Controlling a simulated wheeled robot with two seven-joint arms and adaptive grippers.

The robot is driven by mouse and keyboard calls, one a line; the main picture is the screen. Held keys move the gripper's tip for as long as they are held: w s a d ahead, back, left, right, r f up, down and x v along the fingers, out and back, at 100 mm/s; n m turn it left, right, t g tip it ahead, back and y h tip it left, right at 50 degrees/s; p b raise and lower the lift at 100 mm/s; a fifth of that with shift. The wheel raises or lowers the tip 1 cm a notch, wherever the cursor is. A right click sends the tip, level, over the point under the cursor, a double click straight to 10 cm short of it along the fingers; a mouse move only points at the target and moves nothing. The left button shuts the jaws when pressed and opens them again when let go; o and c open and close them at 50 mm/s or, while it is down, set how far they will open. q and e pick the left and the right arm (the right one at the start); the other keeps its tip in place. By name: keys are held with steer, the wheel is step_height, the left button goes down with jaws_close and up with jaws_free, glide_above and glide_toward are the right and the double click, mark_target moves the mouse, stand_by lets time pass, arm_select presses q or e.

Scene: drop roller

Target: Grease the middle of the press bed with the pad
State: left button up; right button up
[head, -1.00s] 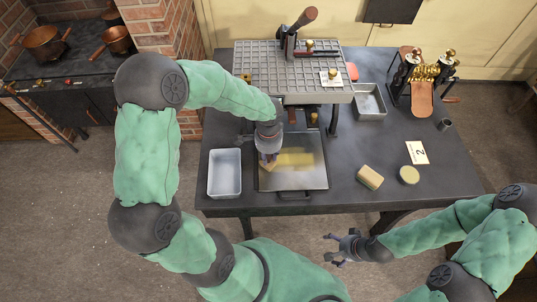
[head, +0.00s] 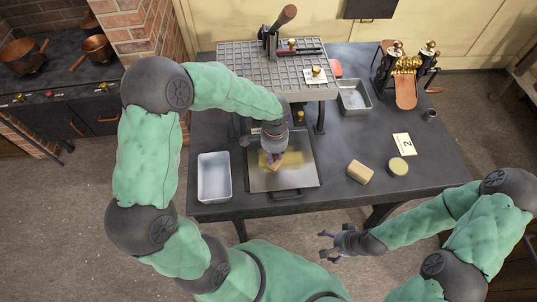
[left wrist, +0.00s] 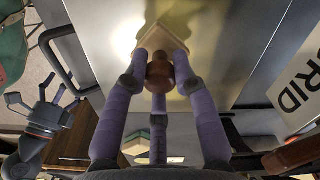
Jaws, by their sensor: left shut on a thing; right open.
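The press bed (head: 302,176) is a flat metal plate with a dark rim and front handle, on the dark table. My left gripper (head: 273,158) is over its middle, fingers shut around the brown knob (left wrist: 160,73) of the pad (head: 273,168). In the left wrist view the square, pale-edged pad (left wrist: 166,38) is against or very close to the bed (left wrist: 238,50); exact contact is hard to tell. A yellowish grease smear (head: 264,159) shows on the bed around the pad, partly hidden by the gripper. My right gripper (head: 325,243) is open and empty, in front of the table.
A white tray (head: 214,178) stands left of the bed. A yellow block (head: 360,171), a round tin (head: 398,166) and a card marked 2 (head: 403,144) lie to the right. A raised grid rack (head: 250,72) stands behind, with a grey tray (head: 354,97) beside it.

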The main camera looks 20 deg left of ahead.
arm_select(q)
steer(key=shift+w+d+f, duration=0.1)
steer(key=shift+w+d, duration=0.3)
steer(key=shift+d, duration=0.35)
steer(key=shift+w+d, duration=0.45)
steer(key=shift+d, duration=0.25)
steer(key=shift+w+d+f, duration=0.1)
steer(key=shift+w+d, duration=0.3)
steer(key=shift+d, duration=0.35)
steer(key=shift+w+d+r, duration=0.1)
steer(key=shift+w+d, duration=0.45)
steer(key=shift+d, duration=0.35)
steer(key=shift+w+d+r, duration=0.1)
steer(key=shift+w+d, duration=0.5)
steer(key=shift+d, duration=0.25)
steer(key=shift+w+d+r, duration=0.1)
steer(key=shift+w+d, duration=0.45)
steer(key=shift+d, duration=0.35)
steer(key=shift+w+a+f, duration=0.1)
steer(key=shift+w+a, duration=0.45)
steer(key=shift+w, duration=0.35)
steer(key=shift+s+a+f, duration=0.1)
steer(key=shift+s+a, duration=0.45)
steer(key=shift+a, duration=0.25)
steer(key=shift+s+a, duration=0.5)
steer(key=shift+a, duration=0.25)
